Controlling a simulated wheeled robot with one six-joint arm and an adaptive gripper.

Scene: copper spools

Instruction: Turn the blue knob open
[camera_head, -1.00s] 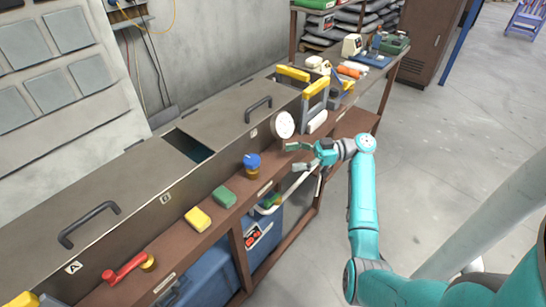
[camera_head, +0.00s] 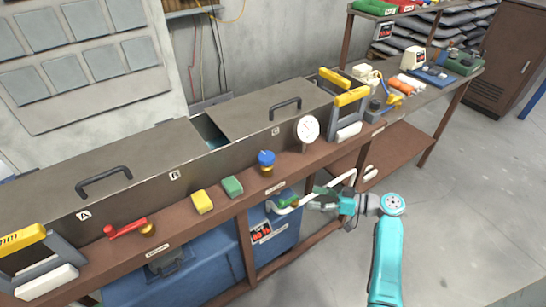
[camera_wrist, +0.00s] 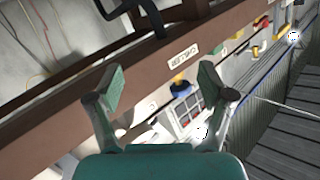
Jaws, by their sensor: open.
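The blue knob (camera_head: 266,158) sits on a brass base on the brown ledge, left of the round white gauge (camera_head: 306,129) in the head view. My gripper (camera_head: 300,198) is below and to the right of the knob, apart from it, beside a white bar. In the wrist view my gripper (camera_wrist: 160,82) has its two fingers spread wide with nothing held between them. A small blue patch with yellow beside it shows beyond the fingers in the wrist view; I cannot tell if it is the knob.
A yellow block (camera_head: 202,202) and a green block (camera_head: 232,186) sit on the ledge, left of the knob. A red-handled valve (camera_head: 126,228) is further left. A blue container (camera_head: 190,272) stands under the ledge. Open concrete floor (camera_head: 450,230) lies to the right.

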